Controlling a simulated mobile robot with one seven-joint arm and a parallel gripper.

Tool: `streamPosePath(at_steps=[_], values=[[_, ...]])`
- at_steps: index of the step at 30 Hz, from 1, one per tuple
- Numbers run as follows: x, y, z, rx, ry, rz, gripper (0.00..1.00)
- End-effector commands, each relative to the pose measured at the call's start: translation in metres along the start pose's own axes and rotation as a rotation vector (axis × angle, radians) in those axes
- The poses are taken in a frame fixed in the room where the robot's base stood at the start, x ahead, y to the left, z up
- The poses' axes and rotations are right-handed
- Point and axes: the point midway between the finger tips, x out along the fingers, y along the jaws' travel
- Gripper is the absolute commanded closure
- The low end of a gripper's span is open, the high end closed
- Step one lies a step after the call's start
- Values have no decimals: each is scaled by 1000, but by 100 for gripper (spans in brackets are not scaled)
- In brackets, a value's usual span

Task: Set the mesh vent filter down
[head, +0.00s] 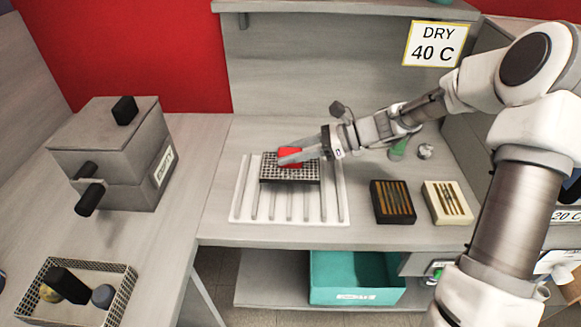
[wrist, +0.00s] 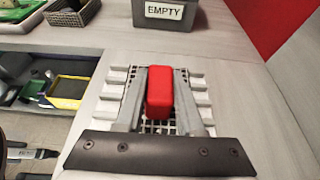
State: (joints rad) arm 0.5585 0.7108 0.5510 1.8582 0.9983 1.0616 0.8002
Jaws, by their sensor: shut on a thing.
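The mesh vent filter (head: 282,178) is a dark-framed rectangle with a pale grid and a red block handle (head: 290,156) on top. It is over the white ribbed rack (head: 243,212) on the bench, near the rack's back part. I cannot tell whether it touches the ribs. My gripper (head: 290,157) is shut on the red handle, reaching in from the right. In the wrist view the red handle (wrist: 172,92) sits between the two fingers, with part of the mesh (wrist: 158,127) below. The gripper hides much of the filter there.
A dark slotted block (head: 393,202) and a cream slotted block (head: 449,202) stand right of the rack. A grey box with black handles (head: 110,150) is at left. A mesh-sided tray (head: 123,283) holds small items. A teal bin (head: 355,275) sits below the bench.

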Motion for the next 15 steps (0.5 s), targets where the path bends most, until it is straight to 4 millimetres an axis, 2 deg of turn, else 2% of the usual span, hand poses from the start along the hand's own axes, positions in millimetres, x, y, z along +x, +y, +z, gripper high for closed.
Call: streamPosePath(at_steps=[9, 15], values=[[15, 0, -36, 3, -2, 1, 100], [15, 0, -36, 0, -1, 0, 100]])
